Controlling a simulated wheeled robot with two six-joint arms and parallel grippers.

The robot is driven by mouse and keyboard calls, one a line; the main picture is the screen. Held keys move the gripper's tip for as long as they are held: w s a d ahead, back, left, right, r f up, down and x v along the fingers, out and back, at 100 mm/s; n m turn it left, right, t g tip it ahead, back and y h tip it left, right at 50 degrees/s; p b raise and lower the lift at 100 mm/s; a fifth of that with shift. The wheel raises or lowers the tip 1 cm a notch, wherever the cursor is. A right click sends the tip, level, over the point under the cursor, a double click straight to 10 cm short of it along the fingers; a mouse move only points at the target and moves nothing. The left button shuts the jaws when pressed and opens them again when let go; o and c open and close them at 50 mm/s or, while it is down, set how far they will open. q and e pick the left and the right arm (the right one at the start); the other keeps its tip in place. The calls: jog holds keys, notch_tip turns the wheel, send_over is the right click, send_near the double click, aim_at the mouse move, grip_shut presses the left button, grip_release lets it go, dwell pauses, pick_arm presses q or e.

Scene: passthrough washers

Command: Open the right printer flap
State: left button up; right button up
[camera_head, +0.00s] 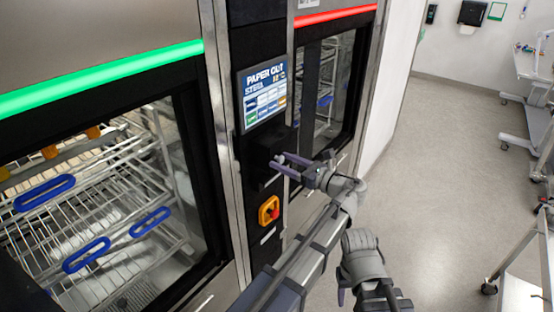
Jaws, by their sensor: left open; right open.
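A black printer unit (262,140) sits in the dark column between the two washers, just below a screen (264,92) reading "PAPER OUT". Its flap is dark on dark, so I cannot tell how far it is open. My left gripper (281,164) is open, its two fingers pointing left at the lower right part of the printer unit. They overlap its front in the picture; contact is unclear. My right gripper (345,294) is lower and farther right, pointing down, away from the printer, with nothing visible in it.
An orange-yellow switch (269,210) is below the printer. The left washer (90,200) has a green light bar and holds wire racks with blue handles. The right washer (335,75) has a red light bar. Open floor (440,160) lies right, with white carts (535,95) beyond.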

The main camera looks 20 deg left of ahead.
pick_arm(q)
jog(key=shift+s+d, duration=0.1)
jog(key=shift+d, duration=0.15)
jog(key=shift+a, duration=0.15)
jog(key=c, duration=0.5)
grip_shut()
dwell(0.5)
